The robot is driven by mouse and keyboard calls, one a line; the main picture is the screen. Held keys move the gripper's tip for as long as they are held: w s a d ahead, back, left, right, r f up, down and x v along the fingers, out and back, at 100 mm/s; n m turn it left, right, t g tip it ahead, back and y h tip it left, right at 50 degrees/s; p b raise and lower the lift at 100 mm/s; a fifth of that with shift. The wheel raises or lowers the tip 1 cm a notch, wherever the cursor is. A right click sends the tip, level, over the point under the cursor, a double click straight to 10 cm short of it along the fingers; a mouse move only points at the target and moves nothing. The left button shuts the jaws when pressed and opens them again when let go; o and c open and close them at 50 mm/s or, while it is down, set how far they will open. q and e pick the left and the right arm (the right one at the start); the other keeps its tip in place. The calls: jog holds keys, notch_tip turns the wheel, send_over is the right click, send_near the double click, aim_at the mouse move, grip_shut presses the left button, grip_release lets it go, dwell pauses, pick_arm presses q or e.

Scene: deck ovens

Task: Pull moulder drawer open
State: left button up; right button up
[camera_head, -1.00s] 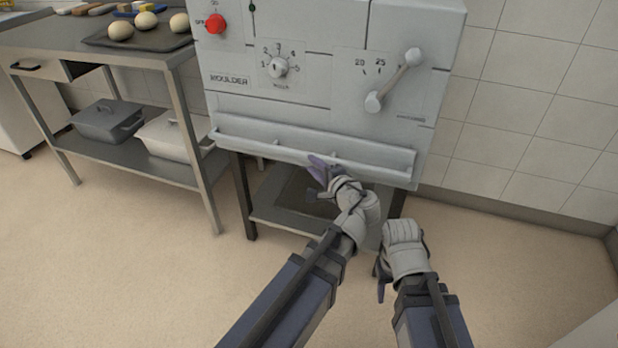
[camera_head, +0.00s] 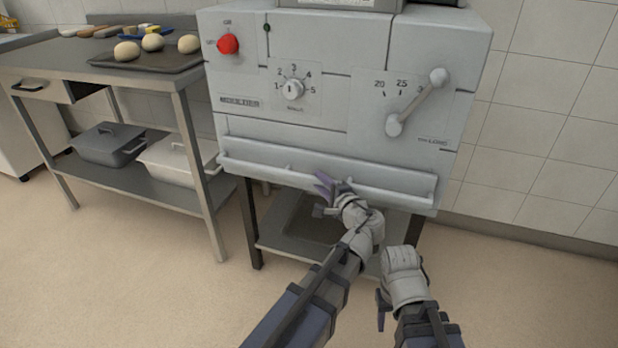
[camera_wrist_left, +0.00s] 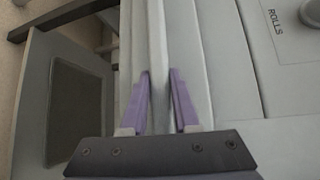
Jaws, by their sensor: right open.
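The moulder drawer is the wide pale grey front with a long handle bar (camera_head: 275,170) along the bottom of the moulder (camera_head: 330,50). It looks closed against the machine. In the left wrist view the bar (camera_wrist_left: 157,40) runs between the two purple fingers of my left gripper (camera_wrist_left: 159,72). The fingers stand apart on either side of it; whether they touch it is hard to tell. My right gripper (camera_head: 382,308) hangs low in front of the machine, empty and open, partly hidden by its wrist.
Left of the moulder stands a steel table (camera_head: 195,140) with a dough tray (camera_head: 140,63) on top and lidded containers (camera_head: 105,143) on its shelf. The moulder has a lever (camera_head: 415,103) and dials. The floor in front is clear.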

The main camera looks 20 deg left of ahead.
pick_arm(q)
jog(key=shift+w+a+f, duration=0.1)
jog(key=shift+w+a, duration=0.25)
grip_shut()
dwell(1.2)
